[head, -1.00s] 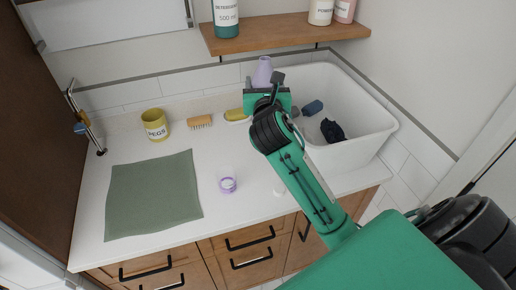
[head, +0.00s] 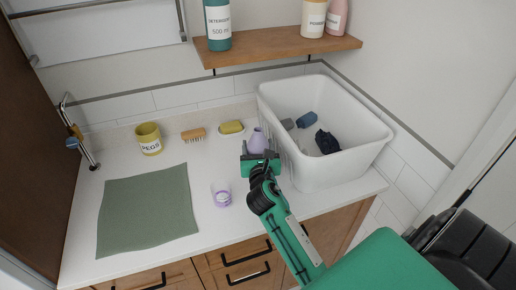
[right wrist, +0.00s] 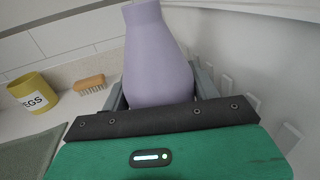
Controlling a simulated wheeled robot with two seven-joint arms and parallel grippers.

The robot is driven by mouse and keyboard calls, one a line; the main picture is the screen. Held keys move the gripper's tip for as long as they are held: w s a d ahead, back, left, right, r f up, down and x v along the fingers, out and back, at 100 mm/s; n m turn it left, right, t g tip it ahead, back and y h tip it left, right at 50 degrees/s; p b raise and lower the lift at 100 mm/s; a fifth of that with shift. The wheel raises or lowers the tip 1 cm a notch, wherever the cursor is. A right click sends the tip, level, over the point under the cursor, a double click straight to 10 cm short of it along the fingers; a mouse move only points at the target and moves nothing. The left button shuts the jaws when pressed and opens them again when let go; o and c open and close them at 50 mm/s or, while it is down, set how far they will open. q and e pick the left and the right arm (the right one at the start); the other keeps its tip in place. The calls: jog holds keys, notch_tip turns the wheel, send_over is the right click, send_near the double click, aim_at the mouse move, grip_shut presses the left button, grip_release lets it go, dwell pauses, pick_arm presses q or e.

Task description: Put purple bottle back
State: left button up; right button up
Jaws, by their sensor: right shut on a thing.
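The purple bottle (head: 257,140) is in my right gripper (head: 260,157), just left of the white basin. My left gripper is not in view.
A wooden shelf (head: 280,50) holds a teal detergent bottle (head: 217,25), a white container (head: 313,18) and a pink bottle (head: 337,18). The white basin (head: 345,165) holds dark cloths. A yellow pegs cup (head: 149,139), brush (head: 193,135), yellow soap (head: 231,127) and green cloth (head: 147,212) occupy the counter.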

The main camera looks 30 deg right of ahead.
jog(key=shift+f, duration=0.1)
jog(key=o, duration=1.7)
jog(key=shift+f, duration=0.1)
jog(key=shift+c, duration=0.2)
jog(key=shift+r, duration=0.2)
jog(key=shift+s+a+f, duration=0.15)
jog(key=shift+s, duration=0.15)
jog(key=b+v, duration=0.2)
jog(key=v, duration=0.9)
jog(key=shift+s, duration=0.15)
